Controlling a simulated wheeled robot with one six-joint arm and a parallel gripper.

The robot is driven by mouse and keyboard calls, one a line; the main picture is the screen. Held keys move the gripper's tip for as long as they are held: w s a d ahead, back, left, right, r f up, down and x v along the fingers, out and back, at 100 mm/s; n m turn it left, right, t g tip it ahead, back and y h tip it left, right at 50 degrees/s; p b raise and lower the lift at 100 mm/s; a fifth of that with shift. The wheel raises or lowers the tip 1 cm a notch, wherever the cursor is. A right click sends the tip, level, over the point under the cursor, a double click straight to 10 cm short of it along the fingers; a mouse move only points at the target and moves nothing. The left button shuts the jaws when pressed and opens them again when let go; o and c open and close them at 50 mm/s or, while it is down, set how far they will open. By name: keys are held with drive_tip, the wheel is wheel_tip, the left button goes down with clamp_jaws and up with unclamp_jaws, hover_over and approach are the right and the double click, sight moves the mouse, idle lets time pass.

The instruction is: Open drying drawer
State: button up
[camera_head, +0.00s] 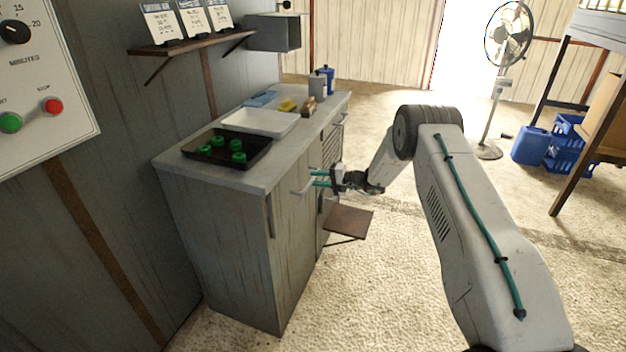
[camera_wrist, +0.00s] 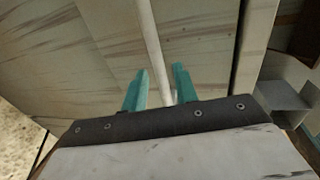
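The cabinet (camera_head: 235,245) stands along the left wall, with grey weathered wooden fronts. A pale bar handle (camera_head: 301,189) sticks out near the top of its front; which panel is the drying drawer I cannot tell for certain. My gripper (camera_head: 320,178) is at this handle, its teal fingers pointing at the front. In the wrist view, the pale bar (camera_wrist: 151,45) runs between the two fingers (camera_wrist: 159,88), with gaps visible beside it. The fingers are apart and look open around the bar. The front panel (camera_wrist: 95,50) behind it looks closed.
A brown flap (camera_head: 348,222) juts out low from the cabinet, just beyond my gripper. On the countertop are a black tray (camera_head: 205,155) with several green pieces and a white tray (camera_head: 258,122). A fan (camera_head: 508,35) stands at the back right. The floor in front is clear.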

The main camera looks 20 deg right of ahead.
drive_tip(key=shift+x, duration=1.25)
